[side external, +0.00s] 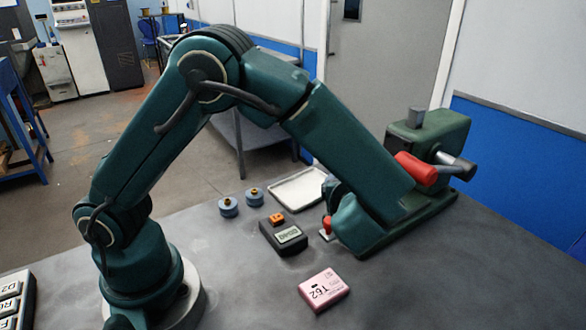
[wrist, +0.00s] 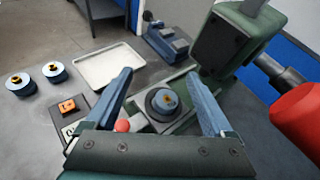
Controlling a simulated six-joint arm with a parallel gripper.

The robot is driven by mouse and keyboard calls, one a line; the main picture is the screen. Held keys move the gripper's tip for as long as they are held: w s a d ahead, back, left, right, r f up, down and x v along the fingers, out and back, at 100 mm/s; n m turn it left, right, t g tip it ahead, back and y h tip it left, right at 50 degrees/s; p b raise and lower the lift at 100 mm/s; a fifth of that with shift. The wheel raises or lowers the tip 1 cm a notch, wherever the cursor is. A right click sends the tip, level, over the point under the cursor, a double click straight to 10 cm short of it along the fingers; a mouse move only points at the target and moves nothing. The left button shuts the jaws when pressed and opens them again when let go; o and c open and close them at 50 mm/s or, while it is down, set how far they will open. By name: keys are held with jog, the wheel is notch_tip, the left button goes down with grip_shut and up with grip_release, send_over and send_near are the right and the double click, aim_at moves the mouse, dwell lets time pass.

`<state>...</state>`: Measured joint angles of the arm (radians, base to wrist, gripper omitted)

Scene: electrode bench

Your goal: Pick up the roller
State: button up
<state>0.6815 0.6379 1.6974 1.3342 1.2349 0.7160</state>
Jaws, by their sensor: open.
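My gripper (wrist: 160,76) is open, its two blue fingers wide apart in the wrist view. Below and between them a round blue piece with a small brass knob (wrist: 165,101) sits on the green base of the press. The fingers do not touch it as far as I can see. I cannot tell surely which thing is the roller. A red cylinder (wrist: 298,115) is at the right of the wrist view, beside the press; it also shows in the side view (side external: 416,168). In the side view my arm hides the blue piece and most of my gripper.
The green press (side external: 432,135) stands close right of my gripper. Two blue knobbed pieces (side external: 228,207) (side external: 254,197), a pale tray (side external: 297,188), a dark meter (side external: 283,238) and a pink box (side external: 323,290) lie nearby.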

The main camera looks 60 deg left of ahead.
jog(key=d+f+m, duration=0.1)
jog(key=d+f, duration=0.1)
jog(key=f, duration=0.1)
jog(key=d+f+m, duration=0.1)
jog(key=shift+s+d+f+m+t+h, duration=0.3)
jog(key=shift+d+f+t, duration=0.05)
jog(key=shift+t, duration=0.05)
jog(key=shift+x, duration=2.35)
jog(key=shift+r, duration=0.1)
grip_shut()
